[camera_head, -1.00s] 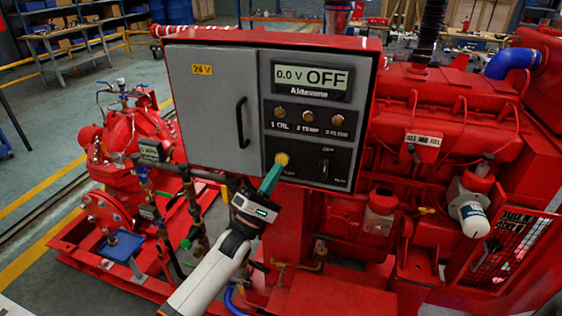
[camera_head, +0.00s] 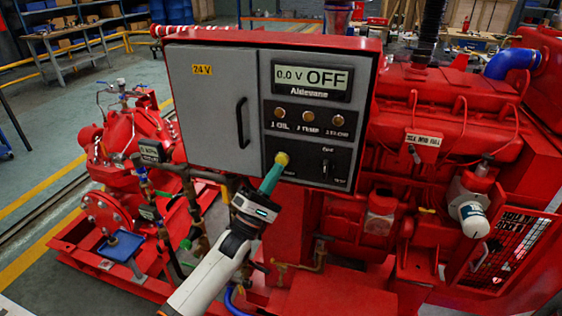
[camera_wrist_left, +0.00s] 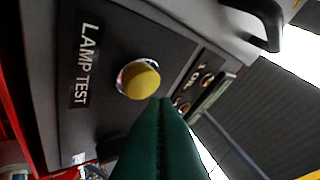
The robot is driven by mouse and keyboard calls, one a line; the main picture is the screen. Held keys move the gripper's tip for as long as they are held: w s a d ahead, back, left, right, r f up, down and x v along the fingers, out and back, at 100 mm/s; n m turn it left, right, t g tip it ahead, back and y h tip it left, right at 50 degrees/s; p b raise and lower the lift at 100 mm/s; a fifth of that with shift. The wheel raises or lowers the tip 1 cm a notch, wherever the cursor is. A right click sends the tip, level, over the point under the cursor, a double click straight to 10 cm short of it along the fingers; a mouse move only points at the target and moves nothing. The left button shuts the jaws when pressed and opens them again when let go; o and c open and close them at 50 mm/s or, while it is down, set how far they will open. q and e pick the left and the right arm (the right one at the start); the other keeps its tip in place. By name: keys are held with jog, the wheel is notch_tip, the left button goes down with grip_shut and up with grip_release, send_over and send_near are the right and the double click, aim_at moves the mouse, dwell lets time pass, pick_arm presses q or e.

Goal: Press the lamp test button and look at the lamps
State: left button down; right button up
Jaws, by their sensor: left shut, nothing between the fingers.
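The yellow lamp test button (camera_head: 282,159) sits at the lower left of the black panel, and shows large beside its "LAMP TEST" label in the left wrist view (camera_wrist_left: 140,80). My left gripper (camera_head: 275,170) has its green fingers shut and empty. Their tips are at the button's lower edge in the head view and just below it in the wrist view (camera_wrist_left: 163,103); I cannot tell whether they touch. The three lamps, oil (camera_head: 280,115), temp (camera_head: 308,118) and the right one (camera_head: 337,121), look dull amber, none clearly lit. The display (camera_head: 311,78) reads "0.0 V OFF". My right gripper is not in view.
The grey control box (camera_head: 210,110) has a door handle (camera_head: 243,121) left of the panel. A key switch (camera_head: 326,167) is right of the button. The red engine (camera_head: 450,125) stands at right, the red pump (camera_head: 135,135) at left. Pipes run below the box.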

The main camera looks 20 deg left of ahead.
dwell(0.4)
pick_arm(q)
jog(key=shift+w+b, duration=0.35)
jog(key=shift+w, duration=0.1)
jog(key=shift+w+b, duration=0.4)
dwell(0.5)
jog(key=shift+s, duration=0.1)
jog(key=shift+s+p, duration=0.6)
jog(key=shift+s, duration=0.15)
jog(key=s+p, duration=0.3)
jog(key=s, duration=0.2)
jog(key=shift+a, duration=0.1)
